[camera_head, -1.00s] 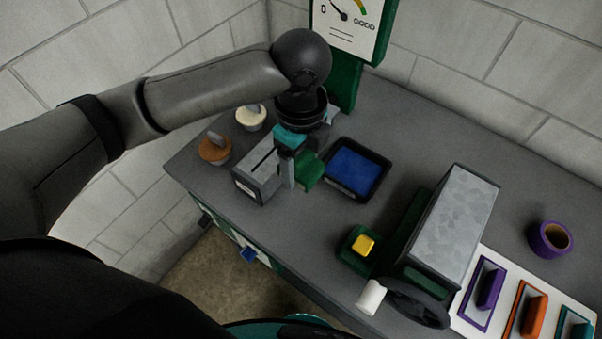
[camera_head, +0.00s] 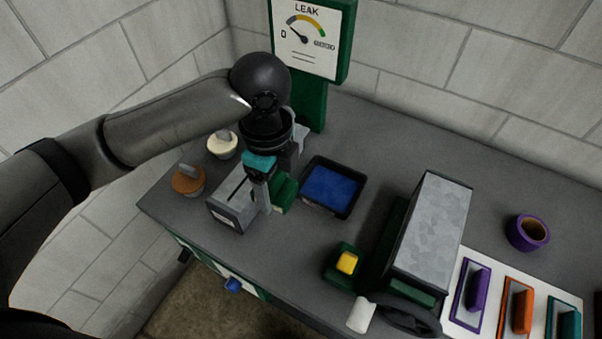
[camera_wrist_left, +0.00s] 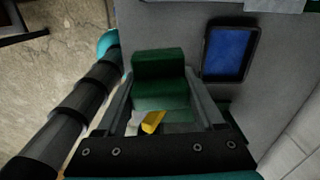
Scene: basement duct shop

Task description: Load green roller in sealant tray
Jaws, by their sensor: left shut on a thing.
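My left gripper (camera_head: 268,195) is shut on the green roller (camera_head: 283,193), between the grey slotted box and the tray. In the left wrist view the green roller (camera_wrist_left: 160,72) shows as a green block at the fingertips, and a small yellow piece (camera_wrist_left: 153,122) shows between the fingers. The sealant tray (camera_head: 309,205) is black with a blue inside. It lies just right of the roller, apart from it. The tray also shows at the right of the left wrist view (camera_wrist_left: 206,50). I cannot tell whether the roller touches the bench. My right gripper is not in view.
The grey slotted box (camera_head: 228,212) stands left of the gripper. Brown (camera_head: 188,182) and cream (camera_head: 222,147) lidded pots sit behind it. A gauge panel (camera_head: 312,40) rises at the back. A grey-topped machine (camera_head: 430,230) and a yellow button (camera_head: 347,262) stand to the right.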

